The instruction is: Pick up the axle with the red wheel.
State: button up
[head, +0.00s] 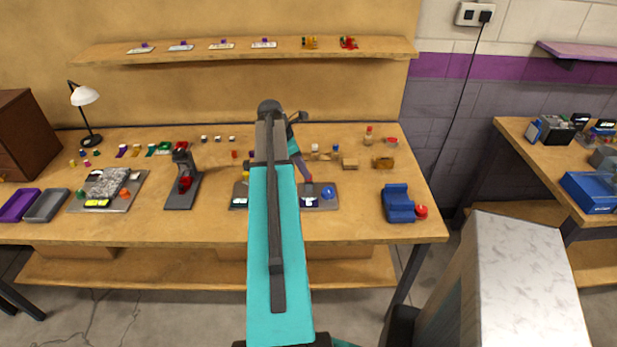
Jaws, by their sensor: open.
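I cannot make out the axle with the red wheel for certain; the parts are very small here. One small red piece (235,154) lies on the table behind the grey tray, left of my arm. My gripper (308,188) is small and partly blurred against the grey tray (332,203), over or just above its middle; I see nothing clearly held in it. It is open. A blue round piece (328,192) is on the tray just right of my gripper. My arm hides the tray's left-middle part and the table behind it.
A dark stand (182,203) with a red part is left of the tray. A blue holder (398,205) with a red round thing (421,212) is on the right. Several small parts line the back. A shelf (220,53) hangs above. The front table strip is mostly clear.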

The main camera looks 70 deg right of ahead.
aim_at(309, 182)
jog(key=shift+p+x, duration=0.6)
jog(key=shift+x, duration=1.3)
jog(key=shift+a, duration=0.1)
jog(key=shift+c, duration=0.5)
grip_shut()
